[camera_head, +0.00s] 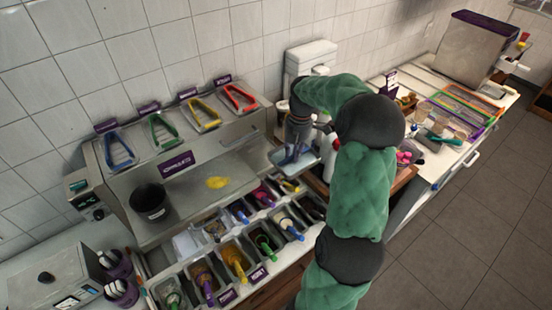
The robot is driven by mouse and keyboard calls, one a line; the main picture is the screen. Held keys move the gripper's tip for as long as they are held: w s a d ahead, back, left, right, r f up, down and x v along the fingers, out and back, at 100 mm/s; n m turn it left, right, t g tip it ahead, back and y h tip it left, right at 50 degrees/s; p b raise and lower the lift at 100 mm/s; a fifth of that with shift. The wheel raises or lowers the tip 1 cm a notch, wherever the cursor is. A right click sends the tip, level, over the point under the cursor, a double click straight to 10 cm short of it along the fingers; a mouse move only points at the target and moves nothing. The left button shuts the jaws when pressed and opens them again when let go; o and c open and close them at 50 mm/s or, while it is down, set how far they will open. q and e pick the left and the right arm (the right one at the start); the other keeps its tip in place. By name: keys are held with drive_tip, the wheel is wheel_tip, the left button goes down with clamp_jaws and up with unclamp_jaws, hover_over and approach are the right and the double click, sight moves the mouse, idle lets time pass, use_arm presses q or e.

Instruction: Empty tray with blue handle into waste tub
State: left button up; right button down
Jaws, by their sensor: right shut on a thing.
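My right gripper (299,136) reaches in from the right, past the end of the serving counter, and points down. It is shut on a small grey metal tray (282,160) with a bluish handle part, held up beside the counter's right end. The tray's inside is hard to see, so I cannot tell what it holds. A black tub (149,202), which looks like the waste tub, stands on the left of the metal shelf, well to the left of the gripper. My left gripper is not in view.
A yellow spill (217,182) lies on the metal shelf (190,207). Several topping bins with coloured-handled tools (235,262) fill the counter front. A white machine (311,57) stands behind my right arm. Coloured trays (462,103) lie at the right.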

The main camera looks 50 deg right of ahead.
sight(270, 159)
drive_tip(key=shift+w+a, duration=0.25)
drive_tip(key=shift+a, duration=0.2)
drive_tip(key=shift+w+a+r, duration=0.15)
drive_tip(key=shift+w+a, duration=0.05)
drive_tip(key=shift+a, duration=0.4)
drive_tip(key=shift+w+a+r, duration=0.1)
drive_tip(key=shift+w+a, duration=0.1)
drive_tip(key=shift+a, duration=0.35)
drive_tip(key=shift+w+a+r, duration=0.1)
drive_tip(key=shift+w+a, duration=0.2)
drive_tip(key=shift+a, duration=0.45)
drive_tip(key=shift+w+a+r, duration=0.1)
drive_tip(key=shift+w+a, duration=0.25)
drive_tip(key=shift+a, duration=0.35)
drive_tip(key=shift+w+a+r, duration=0.1)
drive_tip(key=shift+w+a, duration=0.2)
drive_tip(key=shift+a, duration=0.45)
drive_tip(key=w+a+r+p, duration=0.1)
drive_tip(key=w+a, duration=0.4)
drive_tip(key=a, duration=0.6)
drive_tip(key=w+a+r+p, duration=0.1)
drive_tip(key=w+a, duration=0.3)
drive_tip(key=a, duration=0.8)
drive_tip(key=w+a+r+p, duration=0.2)
drive_tip(key=w+a, duration=0.3)
drive_tip(key=a, duration=0.7)
drive_tip(key=shift+w+p, duration=0.3)
drive_tip(key=shift+p, duration=0.2)
